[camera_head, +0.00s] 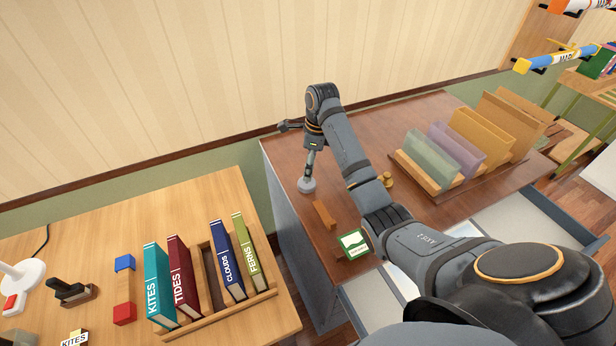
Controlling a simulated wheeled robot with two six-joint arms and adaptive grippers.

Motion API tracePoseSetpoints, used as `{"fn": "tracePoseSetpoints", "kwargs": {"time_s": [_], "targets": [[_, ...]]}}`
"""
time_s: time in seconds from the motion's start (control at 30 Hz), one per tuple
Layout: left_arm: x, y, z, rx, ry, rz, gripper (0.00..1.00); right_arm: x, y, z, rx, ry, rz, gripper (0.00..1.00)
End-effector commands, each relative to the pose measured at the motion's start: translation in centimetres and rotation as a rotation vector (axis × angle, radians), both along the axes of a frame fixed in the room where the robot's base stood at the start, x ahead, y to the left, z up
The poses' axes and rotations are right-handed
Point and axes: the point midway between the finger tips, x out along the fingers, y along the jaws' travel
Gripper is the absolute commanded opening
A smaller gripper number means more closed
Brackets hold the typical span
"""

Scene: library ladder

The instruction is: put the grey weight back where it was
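A small grey disc-shaped piece, which looks like the grey weight (307,185), stands upright on the dark brown cabinet top (377,126) near its left edge. My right arm reaches across from the right, and its gripper (309,172) points down with its tip right at the weight's top. The fingers show as one narrow shape, so I cannot tell whether they are closed on it. My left gripper is out of view.
On the cabinet are a wooden block (324,214), a green-and-white card (353,243), small brass pieces (387,180) and a folder rack (421,174). Drawers (532,217) stand open below. A lighter table (203,200) at left holds a book rack (213,312).

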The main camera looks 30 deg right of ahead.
Motion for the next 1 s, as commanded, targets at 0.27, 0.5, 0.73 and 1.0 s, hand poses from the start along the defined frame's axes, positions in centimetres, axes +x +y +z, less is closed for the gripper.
{"fn": "tracePoseSetpoints", "kwargs": {"time_s": [0.27,0.5,0.73,1.0], "targets": [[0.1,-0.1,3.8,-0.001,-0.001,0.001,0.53,-0.4,-0.4,5.2,0.001,0.003,0.0,0.77],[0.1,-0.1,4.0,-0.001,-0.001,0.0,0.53,-0.4,-0.5,5.3,0.001,0.003,-0.001,0.77],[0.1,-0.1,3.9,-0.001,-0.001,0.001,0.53,-0.4,-0.5,5.2,0.0,0.002,-0.001,0.77],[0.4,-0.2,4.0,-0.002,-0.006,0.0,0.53,-0.4,-0.5,5.2,0.001,0.003,0.0,0.77]]}}
